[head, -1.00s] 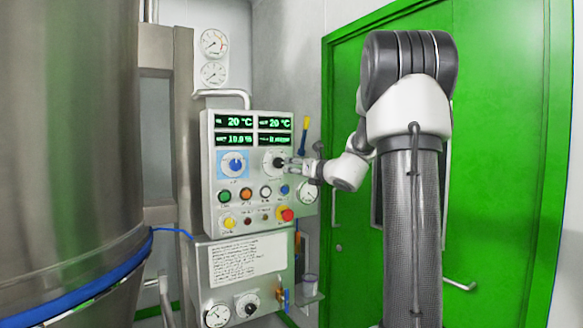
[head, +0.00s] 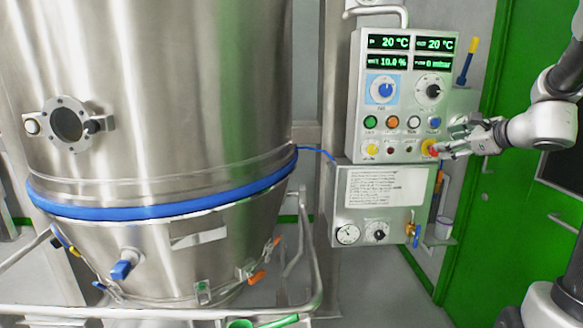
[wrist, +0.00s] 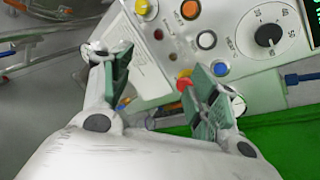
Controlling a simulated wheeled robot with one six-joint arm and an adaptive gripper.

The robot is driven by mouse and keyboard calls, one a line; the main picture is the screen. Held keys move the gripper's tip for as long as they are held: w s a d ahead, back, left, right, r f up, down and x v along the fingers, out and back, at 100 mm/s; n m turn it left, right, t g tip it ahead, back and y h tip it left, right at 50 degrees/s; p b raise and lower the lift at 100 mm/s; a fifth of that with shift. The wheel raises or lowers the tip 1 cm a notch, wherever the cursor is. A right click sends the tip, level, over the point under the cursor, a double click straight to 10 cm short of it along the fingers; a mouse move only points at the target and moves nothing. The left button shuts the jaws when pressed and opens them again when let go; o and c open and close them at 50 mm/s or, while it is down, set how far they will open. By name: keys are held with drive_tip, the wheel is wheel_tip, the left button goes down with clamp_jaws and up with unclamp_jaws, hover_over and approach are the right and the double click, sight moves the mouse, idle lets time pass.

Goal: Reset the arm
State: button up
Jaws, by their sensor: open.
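My gripper (head: 459,140) is at the right in the head view, beside the lower right corner of the grey control panel (head: 357,105). Its fingers point left toward the panel and overlap the red button there in the picture. In the wrist view my gripper (wrist: 160,84) has its two green-padded fingers spread wide with nothing between them. The red and yellow button (wrist: 184,80) shows close to the right finger; I cannot tell whether they touch. The panel's black dial (wrist: 268,35) and several coloured buttons lie beyond the fingers.
A large steel vessel (head: 210,95) with a blue band (head: 150,211) fills the left. A lower box (head: 340,210) with gauges hangs under the panel. A green door (head: 510,190) stands at the right. A steel rail (head: 180,312) runs in front of the vessel.

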drive_tip(key=s+a+f+n+g+y, duration=0.1)
drive_tip(key=s+a+f+n+g, duration=0.2)
drive_tip(key=s+n, duration=0.25)
drive_tip(key=s+a+f+n+g, duration=0.2)
drive_tip(key=s+a+f+n, duration=0.15)
drive_tip(key=s, duration=0.35)
drive_tip(key=s+a+n+g+h, duration=0.2)
drive_tip(key=s+n+h, duration=0.3)
drive_tip(key=s+n, duration=1.1)
drive_tip(key=s+g, duration=0.1)
drive_tip(key=s, duration=0.2)
drive_tip(key=shift+s+a+r+n+g, duration=0.2)
drive_tip(key=shift+s+r+n+g, duration=0.1)
drive_tip(key=shift+s+r+g, duration=0.1)
